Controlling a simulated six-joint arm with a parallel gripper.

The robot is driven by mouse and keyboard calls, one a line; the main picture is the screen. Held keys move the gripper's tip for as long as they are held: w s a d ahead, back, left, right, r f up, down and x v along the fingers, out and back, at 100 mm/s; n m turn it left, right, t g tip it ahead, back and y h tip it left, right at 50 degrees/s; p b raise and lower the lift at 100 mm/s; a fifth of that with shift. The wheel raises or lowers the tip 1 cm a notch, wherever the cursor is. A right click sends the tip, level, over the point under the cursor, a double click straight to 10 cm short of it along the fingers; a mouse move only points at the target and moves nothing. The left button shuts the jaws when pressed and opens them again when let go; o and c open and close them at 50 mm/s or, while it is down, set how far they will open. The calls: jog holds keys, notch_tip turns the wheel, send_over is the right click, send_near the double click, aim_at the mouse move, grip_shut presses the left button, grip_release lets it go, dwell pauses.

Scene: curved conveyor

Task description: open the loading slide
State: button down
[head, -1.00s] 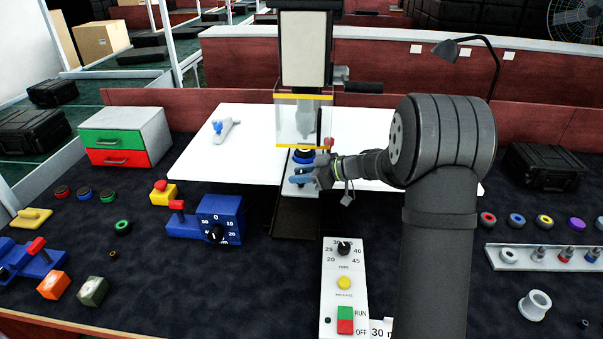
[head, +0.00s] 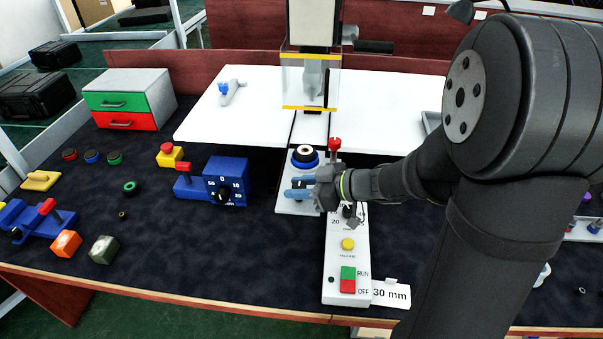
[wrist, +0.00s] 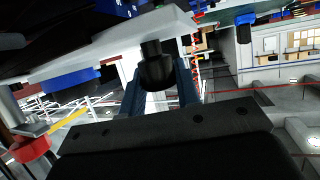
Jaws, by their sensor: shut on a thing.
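The loading slide is a pale grey plate (head: 284,207) that sticks out toward the front from below the press. It carries a blue-ringed holder (head: 305,165) with a dark ring-shaped part in it, and a red-knobbed lever (head: 334,145) stands beside the holder. My gripper (head: 298,190) is at the front of the slide, its blue fingers shut on the slide's handle. In the wrist view the handle is a black knob (wrist: 157,70) between the fingers. My gripper hides most of the handle in the head view. The red knob also shows in the wrist view (wrist: 30,147).
The press has a clear guard with yellow edges (head: 310,80), behind the holder. A control box (head: 347,260) with a dial and buttons stands just in front of my gripper. A blue dial unit (head: 228,180) is to the left. Dark mat between them is free.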

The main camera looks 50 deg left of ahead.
jog(key=shift+s+d, duration=0.4)
jog(key=c, duration=1.1)
grip_release()
jog(key=shift+o, duration=0.2)
jog(key=shift+d, duration=0.1)
jog(key=v, duration=1.7)
jog(key=shift+w, duration=0.15)
jog(key=x, duration=1.7)
